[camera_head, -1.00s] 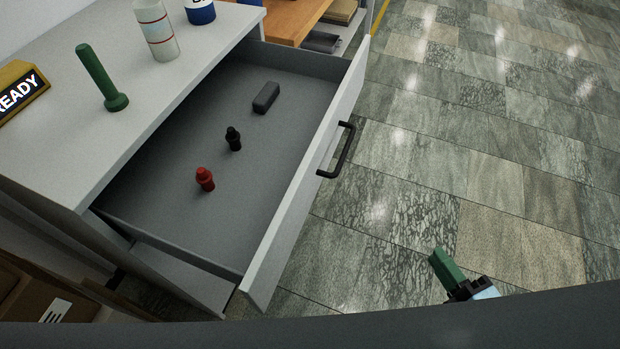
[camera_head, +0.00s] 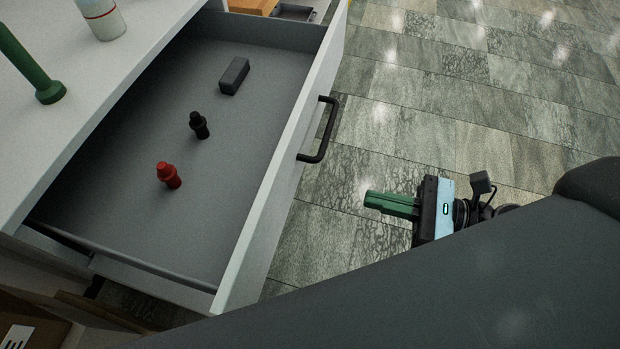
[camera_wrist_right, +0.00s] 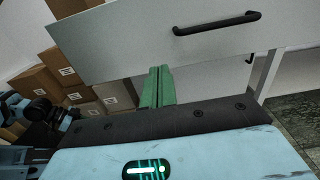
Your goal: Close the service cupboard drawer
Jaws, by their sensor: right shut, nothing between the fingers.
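The service cupboard drawer (camera_head: 262,222) is pulled out, its white front facing right with a black bar handle (camera_head: 321,130). Inside lie a red bottle-shaped item (camera_head: 168,175), a black one (camera_head: 199,125) and a dark grey block (camera_head: 234,76). My right gripper (camera_head: 368,200) has green fingers, is shut and empty, and is to the right of the drawer front, apart from it. In the right wrist view the shut fingers (camera_wrist_right: 158,70) point at the drawer front (camera_wrist_right: 130,45), with the handle (camera_wrist_right: 217,23) above and to the right. My left gripper is not in view.
The white cupboard top (camera_head: 105,75) holds a green post-like item (camera_head: 30,65) and a white bottle (camera_head: 101,15). Cardboard boxes (camera_wrist_right: 75,75) are stacked behind in the right wrist view. The tiled floor (camera_head: 470,100) right of the drawer is clear.

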